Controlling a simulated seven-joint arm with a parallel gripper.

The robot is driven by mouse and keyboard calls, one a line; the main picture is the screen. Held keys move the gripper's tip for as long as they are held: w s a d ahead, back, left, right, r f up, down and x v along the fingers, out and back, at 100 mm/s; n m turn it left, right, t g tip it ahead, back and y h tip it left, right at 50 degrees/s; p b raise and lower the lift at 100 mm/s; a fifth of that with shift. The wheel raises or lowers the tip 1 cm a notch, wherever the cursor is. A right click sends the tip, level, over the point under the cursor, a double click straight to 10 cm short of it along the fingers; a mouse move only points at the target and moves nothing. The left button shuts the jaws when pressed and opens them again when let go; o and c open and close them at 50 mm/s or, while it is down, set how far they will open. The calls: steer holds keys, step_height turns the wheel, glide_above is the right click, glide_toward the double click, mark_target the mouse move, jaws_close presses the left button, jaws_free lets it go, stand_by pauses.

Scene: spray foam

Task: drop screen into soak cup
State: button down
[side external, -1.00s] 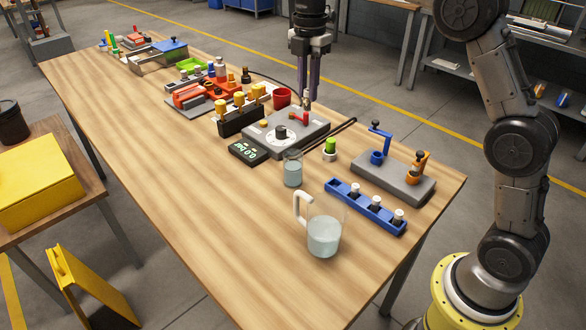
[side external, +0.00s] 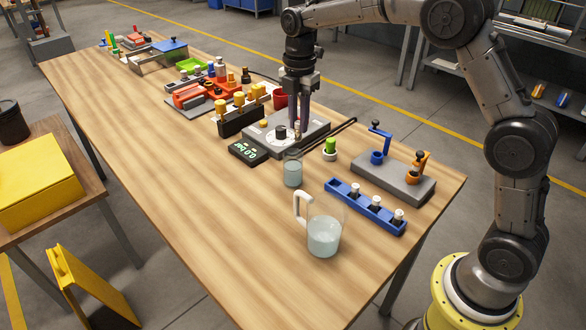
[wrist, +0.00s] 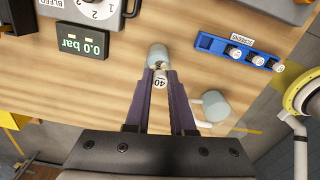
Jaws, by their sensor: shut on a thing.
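The screen (wrist: 160,81) is a small pale cylinder with "40" on its top, held between my gripper's fingertips (wrist: 160,88) in the wrist view. In the side view my gripper (side external: 299,134) points down by the soak cup, and the screen there is too small to make out. The soak cup (side external: 292,173) is a small clear beaker with bluish liquid. It also shows in the wrist view (wrist: 158,56), right beside the screen and partly overlapped by it. I cannot tell how high the screen is above the cup's rim.
A glass jug (side external: 323,236) of liquid with a white handle stands nearby. A blue rack (side external: 343,197) marked SCREENS holds three white-topped pieces. The table's left front is clear.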

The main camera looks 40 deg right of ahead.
steer(key=c, duration=0.7)
jaws_free()
step_height(320, 180, up, 14)
steer(key=shift+f, duration=0.1)
